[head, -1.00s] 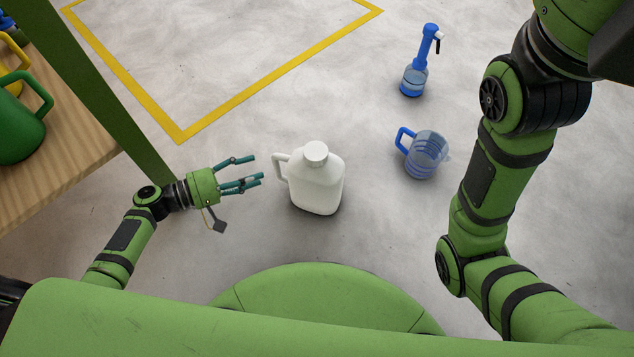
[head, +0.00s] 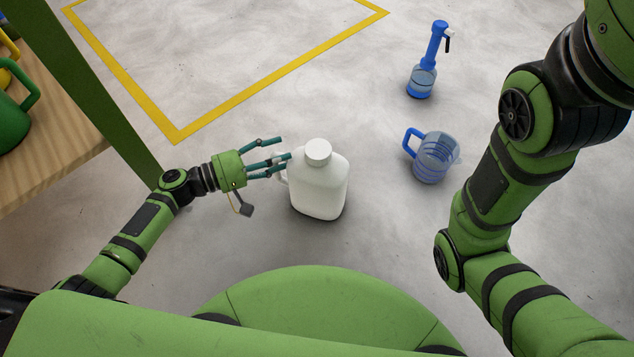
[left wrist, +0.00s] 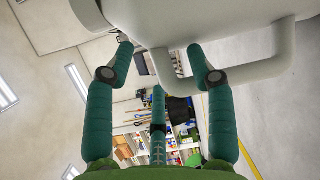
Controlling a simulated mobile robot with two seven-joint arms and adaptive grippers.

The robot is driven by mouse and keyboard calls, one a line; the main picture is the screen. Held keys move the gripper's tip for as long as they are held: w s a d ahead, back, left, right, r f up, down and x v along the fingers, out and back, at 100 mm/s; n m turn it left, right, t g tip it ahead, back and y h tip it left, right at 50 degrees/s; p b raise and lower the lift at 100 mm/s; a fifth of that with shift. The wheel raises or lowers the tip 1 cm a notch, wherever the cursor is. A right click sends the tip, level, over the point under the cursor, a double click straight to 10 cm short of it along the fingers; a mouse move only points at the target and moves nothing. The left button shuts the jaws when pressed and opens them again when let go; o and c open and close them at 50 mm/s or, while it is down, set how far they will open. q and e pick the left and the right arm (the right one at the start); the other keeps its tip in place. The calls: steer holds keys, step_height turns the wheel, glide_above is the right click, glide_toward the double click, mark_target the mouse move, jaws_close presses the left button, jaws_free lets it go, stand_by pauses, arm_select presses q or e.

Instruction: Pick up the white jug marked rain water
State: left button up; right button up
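The white jug (head: 320,185) stands upright on the floor in front of my base, cap on top. Its handle is on the left side, and no writing on it is readable. My left gripper (head: 280,155) is at the jug's handle side, fingers spread and pointing right. Its fingertips overlap the handle in the head view. In the left wrist view the handle (left wrist: 255,70) crosses behind the right finger of the open left gripper (left wrist: 158,55), close to the jug's body (left wrist: 200,18). Contact cannot be told. My right arm shows, but its gripper is out of view.
A blue-handled clear pitcher (head: 432,158) and a blue pump bottle (head: 424,75) stand to the right of the jug. A wooden table (head: 50,170) with a green jug (head: 12,115) is at left. Yellow tape (head: 180,135) marks the floor behind.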

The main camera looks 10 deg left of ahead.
arm_select(q)
jaws_close()
steer(key=shift+r, duration=0.1)
